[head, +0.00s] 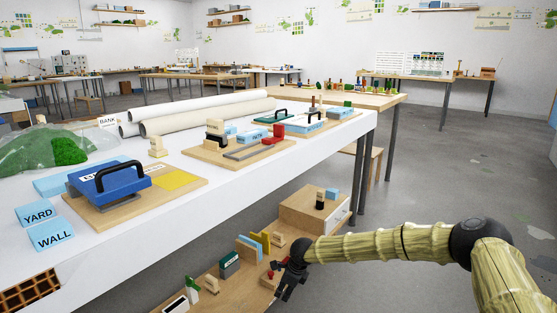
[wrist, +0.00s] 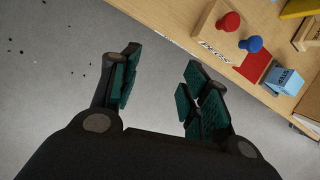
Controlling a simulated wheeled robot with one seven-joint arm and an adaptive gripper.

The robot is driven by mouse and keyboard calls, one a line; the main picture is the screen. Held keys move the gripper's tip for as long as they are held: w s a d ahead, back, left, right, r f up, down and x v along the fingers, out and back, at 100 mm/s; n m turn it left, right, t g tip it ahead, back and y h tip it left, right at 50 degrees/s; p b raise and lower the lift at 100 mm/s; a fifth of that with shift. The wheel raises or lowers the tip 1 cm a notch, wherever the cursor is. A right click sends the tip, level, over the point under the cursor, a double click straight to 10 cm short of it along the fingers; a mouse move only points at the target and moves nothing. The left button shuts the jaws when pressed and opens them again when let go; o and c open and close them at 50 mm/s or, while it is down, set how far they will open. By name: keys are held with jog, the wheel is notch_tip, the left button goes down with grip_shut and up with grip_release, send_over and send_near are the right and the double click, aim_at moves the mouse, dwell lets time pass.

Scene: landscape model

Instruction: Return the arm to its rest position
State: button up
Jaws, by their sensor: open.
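My gripper (head: 290,283) is at the end of my arm, low at the right of the white table, beside the front edge of the low wooden shelf. In the wrist view my gripper (wrist: 160,88) is open, its dark green-padded fingers apart with only grey floor between them. It holds nothing. My arm reaches in from the right, with its pale ribbed links and dark elbow joint in the head view.
The low shelf (wrist: 180,18) holds a red peg (wrist: 229,22), a blue peg (wrist: 251,44) and a light blue block (wrist: 285,81). The white table (head: 120,259) bears a blue handled tool (head: 107,183) and several rolls. Grey floor (head: 440,190) is clear at the right.

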jog(key=s+d+f+n+h+p, duration=0.15)
jog(key=s+f+n, duration=0.3)
jog(key=s, duration=0.45)
jog(key=s+d+f+n+h, duration=0.15)
jog(key=s+f+n, duration=0.3)
jog(key=s, duration=0.55)
jog(key=s+d+f+n+p, duration=0.1)
jog(key=s+d+f+n, duration=0.15)
jog(key=s+f, duration=0.45)
jog(key=s+d+r+n+g+p, duration=0.1)
jog(key=s+d+r+n, duration=0.3)
jog(key=s, duration=0.7)
jog(key=s+d+r+n+g, duration=0.1)
jog(key=s+d+n, duration=0.2)
jog(key=s+d, duration=0.55)
jog(key=s+d+r+n+g+p, duration=0.1)
jog(key=s+d+r+n, duration=0.2)
jog(key=s, duration=1)
notch_tip(320, 180, up, 38)
jog(key=p, duration=3.7)
jog(key=shift+w+a+f, duration=0.25)
jog(key=shift+w+a, duration=0.1)
jog(key=shift+a, duration=0.1)
jog(key=shift+n, duration=0.25)
